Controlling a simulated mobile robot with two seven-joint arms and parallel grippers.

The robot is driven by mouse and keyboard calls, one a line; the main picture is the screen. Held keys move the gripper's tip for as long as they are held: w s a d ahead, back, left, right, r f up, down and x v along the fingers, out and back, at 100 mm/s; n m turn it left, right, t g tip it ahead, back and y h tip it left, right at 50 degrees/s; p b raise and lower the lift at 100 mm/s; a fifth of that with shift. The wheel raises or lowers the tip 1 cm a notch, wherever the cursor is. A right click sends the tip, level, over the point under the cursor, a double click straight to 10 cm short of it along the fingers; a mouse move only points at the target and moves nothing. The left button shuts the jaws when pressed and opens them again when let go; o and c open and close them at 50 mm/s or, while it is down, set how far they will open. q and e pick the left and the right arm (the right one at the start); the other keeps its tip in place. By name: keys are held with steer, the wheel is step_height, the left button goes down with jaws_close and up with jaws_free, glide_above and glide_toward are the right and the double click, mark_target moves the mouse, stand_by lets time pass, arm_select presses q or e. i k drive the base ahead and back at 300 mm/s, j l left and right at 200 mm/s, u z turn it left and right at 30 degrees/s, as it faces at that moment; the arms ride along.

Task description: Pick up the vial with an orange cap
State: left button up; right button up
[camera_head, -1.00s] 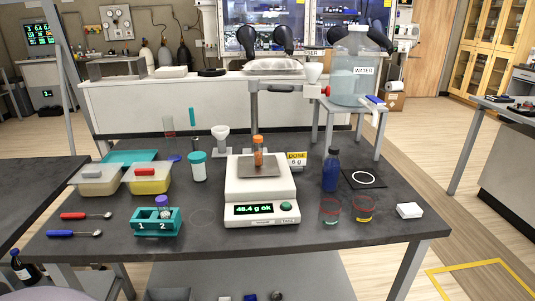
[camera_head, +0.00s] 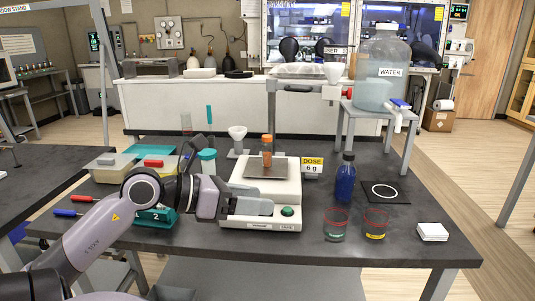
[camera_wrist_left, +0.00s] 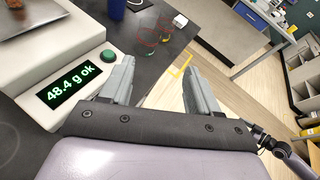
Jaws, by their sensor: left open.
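The vial with an orange cap (camera_head: 267,152) stands upright on the metal pan of the white balance (camera_head: 287,192). My left gripper (camera_head: 268,208) is in front of the balance, below and nearer than the vial, and covers its display. In the left wrist view the fingers of the left gripper (camera_wrist_left: 158,78) are apart with nothing between them. The balance (camera_wrist_left: 55,60) shows there at the left, reading "48.4 g ok"; the vial is outside that view. My right gripper is not in view.
A blue bottle (camera_head: 345,180), two red-rimmed beakers (camera_head: 375,224) and a white block (camera_head: 432,231) stand right of the balance. A white funnel (camera_head: 238,135) and a teal-capped jar (camera_head: 207,160) stand behind left. My arm partly hides the teal rack (camera_head: 155,218).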

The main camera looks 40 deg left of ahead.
mark_target(266, 147)
steer(key=i+j, duration=0.3)
steer(key=j, duration=0.15)
steer(key=i+j, duration=0.3)
steer(key=j, duration=0.15)
